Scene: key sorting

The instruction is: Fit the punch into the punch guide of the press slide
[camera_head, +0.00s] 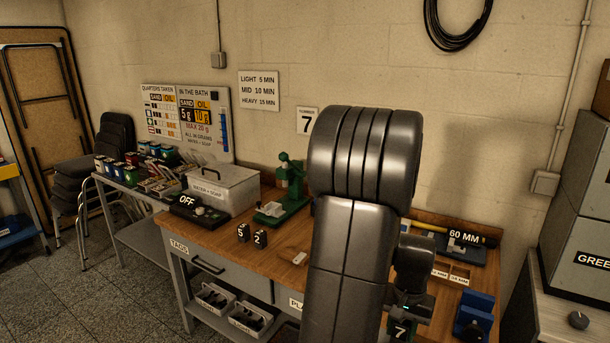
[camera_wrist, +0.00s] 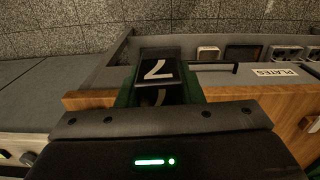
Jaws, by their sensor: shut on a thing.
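The punch is a dark block with a white 7 on its face. It shows in the wrist view (camera_wrist: 158,70) and in the head view (camera_head: 401,331). My gripper (camera_wrist: 160,97) is shut on this punch, with green pads on both sides of it. In the head view my gripper (camera_head: 404,312) is over the right part of the bench, well to the right of the green press (camera_head: 290,187). The press stands at the back of the bench; its slide and punch guide are too small to make out. My arm hides the middle of the bench.
Two dark blocks marked 5 (camera_head: 243,232) and 2 (camera_head: 260,238) stand on the wooden bench (camera_head: 225,245). A small pale piece (camera_head: 300,258) lies nearby. A blue fixture (camera_head: 474,316) is right of my gripper. A grey lidded box (camera_head: 224,187) stands left of the press.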

